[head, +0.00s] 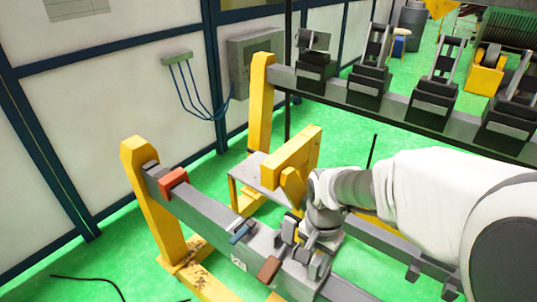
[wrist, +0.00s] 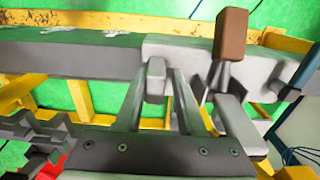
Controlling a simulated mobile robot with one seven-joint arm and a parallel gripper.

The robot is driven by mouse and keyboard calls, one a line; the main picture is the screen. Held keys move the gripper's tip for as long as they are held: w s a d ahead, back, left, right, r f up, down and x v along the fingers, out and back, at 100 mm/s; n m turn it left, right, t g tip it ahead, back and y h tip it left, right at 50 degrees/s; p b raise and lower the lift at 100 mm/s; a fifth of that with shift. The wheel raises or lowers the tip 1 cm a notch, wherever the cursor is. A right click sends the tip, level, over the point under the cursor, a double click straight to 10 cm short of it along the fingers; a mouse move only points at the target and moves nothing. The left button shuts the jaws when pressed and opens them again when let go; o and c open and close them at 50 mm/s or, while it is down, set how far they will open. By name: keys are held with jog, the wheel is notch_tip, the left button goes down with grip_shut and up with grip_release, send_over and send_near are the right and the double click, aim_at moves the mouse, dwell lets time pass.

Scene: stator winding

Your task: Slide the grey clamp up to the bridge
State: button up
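A grey clamp (head: 295,275) sits around the long grey beam, with a brown handle (head: 269,269) and a blue handle (head: 241,234). In the wrist view the clamp is a pale sleeve (wrist: 185,50) on the beam, its brown handle (wrist: 231,36) standing up at the right. My gripper (head: 305,248) is low beside the clamp. In the wrist view its fingers (wrist: 188,78) stand apart in front of the sleeve, with no object seen pinched between their tips. Contact with the clamp is unclear. I cannot tell which part is the bridge.
The beam (head: 205,213) runs to a yellow upright (head: 150,195) at the left, with a red block (head: 173,178) near that end. A yellow bracket (head: 291,157) stands behind my arm. Several grey fixtures line the rear rail (head: 390,112). A cable lies on the green floor.

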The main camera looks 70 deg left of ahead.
jog(key=shift+s+a, duration=0.1)
jog(key=shift+a, duration=0.1)
jog(key=p, duration=0.4)
send_near(256, 237)
jog(key=shift+f, duration=2.7)
